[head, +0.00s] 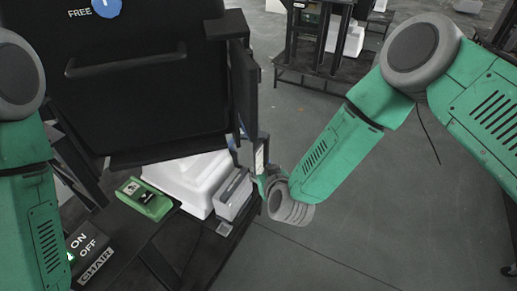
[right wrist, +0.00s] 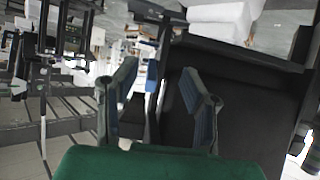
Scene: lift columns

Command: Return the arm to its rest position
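My right arm (head: 340,135) is green with grey joints and reaches in from the right, bent down toward the dark bench. Its wrist ends beside the right edge of the black cabinet, and its gripper (head: 262,168) is seen edge-on and partly hidden there. In the right wrist view the two blue-grey fingers of the right gripper (right wrist: 160,88) stand apart with nothing between them. My left arm (head: 32,205) runs down the left edge of the head view, and its gripper is out of the picture.
The black cabinet (head: 140,105) with a handle and a FREE label stands close to the right gripper. A white block (head: 190,180), a grey box (head: 234,194) and a green device (head: 145,198) sit below it. Open grey floor (head: 380,220) lies to the right.

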